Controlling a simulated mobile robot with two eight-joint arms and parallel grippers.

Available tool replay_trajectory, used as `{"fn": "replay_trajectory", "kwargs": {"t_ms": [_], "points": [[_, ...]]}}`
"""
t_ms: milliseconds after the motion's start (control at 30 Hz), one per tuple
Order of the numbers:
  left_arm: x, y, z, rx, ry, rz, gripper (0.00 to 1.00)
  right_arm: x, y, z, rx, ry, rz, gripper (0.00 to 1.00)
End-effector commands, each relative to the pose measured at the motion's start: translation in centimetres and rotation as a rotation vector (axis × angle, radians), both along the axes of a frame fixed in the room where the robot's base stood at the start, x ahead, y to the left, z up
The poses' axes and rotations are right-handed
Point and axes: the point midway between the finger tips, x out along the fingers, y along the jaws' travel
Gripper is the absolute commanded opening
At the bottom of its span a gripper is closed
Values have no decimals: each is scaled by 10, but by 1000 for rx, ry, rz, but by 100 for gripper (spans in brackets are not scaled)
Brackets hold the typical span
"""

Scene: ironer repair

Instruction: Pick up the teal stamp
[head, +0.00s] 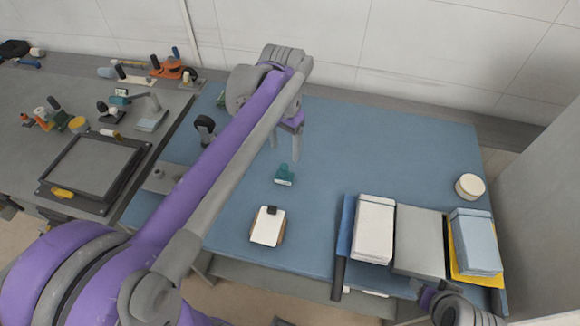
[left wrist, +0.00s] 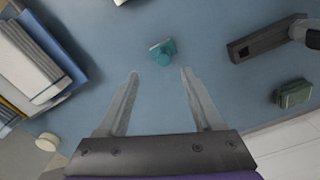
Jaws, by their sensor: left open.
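The teal stamp (head: 285,176) stands on the blue mat, near its middle in the head view. In the left wrist view the teal stamp (left wrist: 162,52) lies just beyond the fingertips, roughly centred between them. My left gripper (head: 284,152) is open and empty, with its fingers pointing down, behind the stamp in the head view. In the left wrist view the left gripper (left wrist: 160,72) has its two fingers wide apart, and neither touches the stamp.
A clipboard (head: 267,227) lies in front of the stamp. Folded linen stacks (head: 374,230) stand at the right, with a round cream object (head: 469,187) behind. A dark green block (left wrist: 293,93) and a dark-handled tool (left wrist: 262,42) lie nearby. The mat (head: 400,150) is clear right of the stamp.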

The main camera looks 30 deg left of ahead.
Motion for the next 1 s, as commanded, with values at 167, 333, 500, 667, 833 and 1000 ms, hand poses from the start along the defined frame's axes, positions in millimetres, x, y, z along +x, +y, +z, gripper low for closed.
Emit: {"fn": "replay_trajectory", "kwargs": {"t_ms": [167,333,500,667,833,1000], "points": [[0,0,-30,0,0,0,68,-2,0,-4,0,3,0,63],[1,0,-41,0,-1,1,68,-1,0,-4,0,3,0,63],[5,5,-63,1,-2,1,68,-1,0,-2,0,2,0,63],[6,6,-85,1,-1,1,68,-1,0,-3,0,2,0,63],[6,6,-92,1,-1,1,68,-1,0,-3,0,2,0,63],[6,6,-91,1,-1,1,64,-1,0,-3,0,2,0,63]]}}
